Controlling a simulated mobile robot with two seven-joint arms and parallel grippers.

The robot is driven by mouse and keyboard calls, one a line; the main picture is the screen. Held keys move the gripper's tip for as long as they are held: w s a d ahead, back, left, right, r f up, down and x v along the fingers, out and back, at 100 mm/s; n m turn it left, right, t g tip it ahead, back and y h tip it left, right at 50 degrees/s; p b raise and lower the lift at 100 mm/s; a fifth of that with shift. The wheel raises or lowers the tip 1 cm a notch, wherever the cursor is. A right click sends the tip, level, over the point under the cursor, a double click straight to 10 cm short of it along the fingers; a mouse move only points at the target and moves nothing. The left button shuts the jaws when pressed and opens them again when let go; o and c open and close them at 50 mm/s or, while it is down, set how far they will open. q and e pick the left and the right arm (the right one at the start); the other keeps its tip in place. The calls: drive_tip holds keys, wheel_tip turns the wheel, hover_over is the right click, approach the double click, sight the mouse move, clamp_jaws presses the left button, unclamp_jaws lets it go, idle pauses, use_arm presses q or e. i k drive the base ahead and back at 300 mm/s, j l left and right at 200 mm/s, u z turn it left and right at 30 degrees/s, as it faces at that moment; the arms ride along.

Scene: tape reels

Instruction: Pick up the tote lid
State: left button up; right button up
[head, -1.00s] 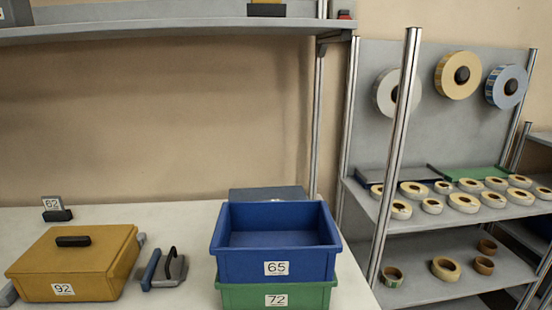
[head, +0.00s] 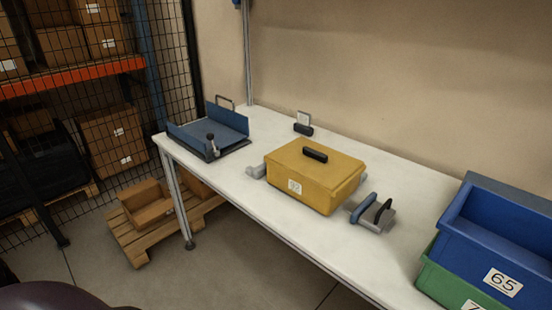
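The yellow tote (head: 313,184) labelled 92 stands on the white table, closed by a yellow lid (head: 335,163) with a black handle (head: 315,154) on top. The lid lies flat on the tote. Neither of my grippers shows in the head view. A dark rounded shape at the lower left corner cannot be made out clearly.
Blue tote 65 (head: 484,250) sits on a green tote (head: 440,283) at the right of the white table (head: 235,184). A grey tool with a black handle (head: 383,211) lies beside the yellow tote. A blue tray-like fixture (head: 222,128) stands at the left end.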

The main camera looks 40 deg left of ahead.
sight(327, 167)
drive_tip(key=u, duration=0.85)
drive_tip(key=z, duration=1.35)
drive_tip(key=u, duration=1.35)
